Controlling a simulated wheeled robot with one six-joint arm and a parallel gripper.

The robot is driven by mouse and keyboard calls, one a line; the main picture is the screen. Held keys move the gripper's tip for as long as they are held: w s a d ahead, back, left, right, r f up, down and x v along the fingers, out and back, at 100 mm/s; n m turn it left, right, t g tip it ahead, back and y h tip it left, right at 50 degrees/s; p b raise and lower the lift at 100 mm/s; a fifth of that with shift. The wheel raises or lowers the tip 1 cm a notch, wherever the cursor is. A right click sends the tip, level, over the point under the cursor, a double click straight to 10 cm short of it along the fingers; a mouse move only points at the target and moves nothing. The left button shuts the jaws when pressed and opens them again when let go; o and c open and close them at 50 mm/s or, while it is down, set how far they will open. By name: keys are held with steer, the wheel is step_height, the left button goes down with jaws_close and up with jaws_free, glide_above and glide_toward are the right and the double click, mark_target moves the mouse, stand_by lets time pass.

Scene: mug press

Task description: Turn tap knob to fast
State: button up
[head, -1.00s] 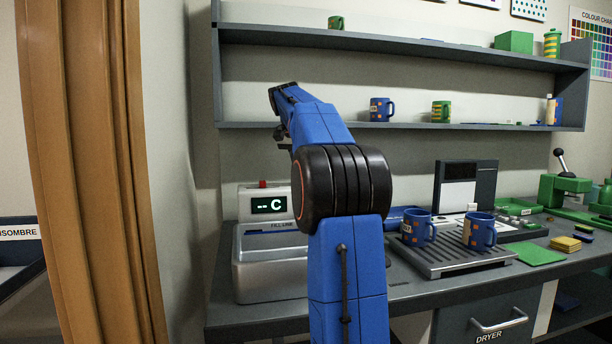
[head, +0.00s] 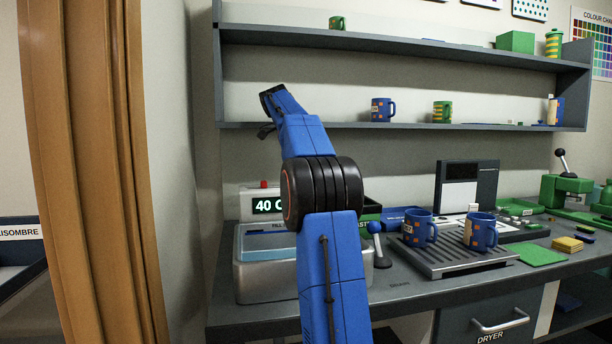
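The tap knob is not clearly in view. Part of a dark panel with green and a label ending in "AST" (head: 363,225) shows just right of my arm, and the rest is hidden behind it. A lever with a blue ball (head: 374,228) stands on the counter beside the silver water bath (head: 262,282). The bath's display (head: 268,205) reads 40 C, and light blue water shows inside. My gripper (head: 266,130) is at the raised far end of my arm, above and behind the bath display. Its fingers are too dark and small to tell open from shut.
Two blue mugs (head: 419,229) (head: 480,231) stand on a grey slatted rack (head: 455,262) to the right. A shelf (head: 400,126) with mugs runs above the counter. A wooden door frame (head: 85,170) is at the left. The counter front (head: 400,298) is clear.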

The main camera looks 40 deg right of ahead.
stand_by(0.5)
steer(key=o, duration=1.1)
steer(key=shift+c, duration=0.2)
steer(key=shift+r, duration=0.15)
